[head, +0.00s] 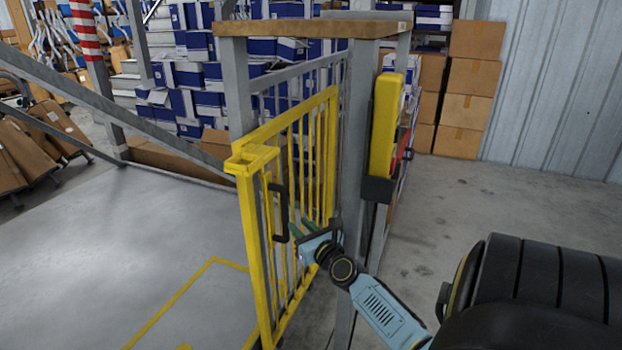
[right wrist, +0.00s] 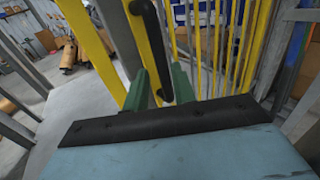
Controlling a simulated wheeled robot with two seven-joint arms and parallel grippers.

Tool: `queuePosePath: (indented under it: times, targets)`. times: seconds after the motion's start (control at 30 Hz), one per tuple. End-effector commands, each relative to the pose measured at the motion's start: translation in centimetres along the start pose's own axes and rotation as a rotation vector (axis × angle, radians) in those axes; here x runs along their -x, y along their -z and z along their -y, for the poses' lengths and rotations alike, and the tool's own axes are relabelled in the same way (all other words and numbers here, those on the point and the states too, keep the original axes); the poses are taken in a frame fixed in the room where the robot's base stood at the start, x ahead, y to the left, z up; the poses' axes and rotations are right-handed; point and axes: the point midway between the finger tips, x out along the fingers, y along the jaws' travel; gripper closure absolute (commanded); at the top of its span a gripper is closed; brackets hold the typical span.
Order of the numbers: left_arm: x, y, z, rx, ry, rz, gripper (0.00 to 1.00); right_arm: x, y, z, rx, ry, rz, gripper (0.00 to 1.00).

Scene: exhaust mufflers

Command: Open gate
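The yellow barred gate (head: 329,130) stands upright beside grey posts, with its near end post (head: 256,255) toward me. Its yellow bars also fill the upper right of the right wrist view (right wrist: 262,45). A black handle (head: 280,205) is fixed upright on the gate near that end post. My right gripper (head: 297,229) is at the handle's lower end. In the right wrist view its two green fingers (right wrist: 158,88) are apart, with the lower part of the handle (right wrist: 153,45) showing between and beyond them. I cannot tell whether they touch it. My left gripper is not in view.
A grey post (head: 357,150) with a yellow box (head: 386,125) stands right of the gate. A wooden beam (head: 310,28) spans the top. A grey sloping rail (head: 110,112) is at the left. Floor (head: 110,240) left of the gate is mostly clear. Stacked boxes (head: 470,80) stand behind.

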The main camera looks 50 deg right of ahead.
Motion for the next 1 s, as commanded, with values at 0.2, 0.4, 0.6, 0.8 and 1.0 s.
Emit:
queuePosePath:
  times: [0.2,0.4,0.6,0.8,1.0]
  targets:
    - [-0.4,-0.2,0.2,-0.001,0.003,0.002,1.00,3.5,0.2,0.0,0.001,-0.001,-0.003,0.74]
    - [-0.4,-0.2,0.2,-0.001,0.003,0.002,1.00,4.6,0.1,0.1,0.001,0.000,-0.001,0.74]
    - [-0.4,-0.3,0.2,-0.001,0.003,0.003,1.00,4.7,0.1,0.1,0.000,0.000,0.000,0.74]
    - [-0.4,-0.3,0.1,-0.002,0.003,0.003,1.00,4.7,0.1,0.0,0.000,0.000,-0.001,0.74]
    - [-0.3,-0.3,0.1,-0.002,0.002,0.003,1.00,4.7,0.1,0.0,0.002,0.000,-0.002,0.74]
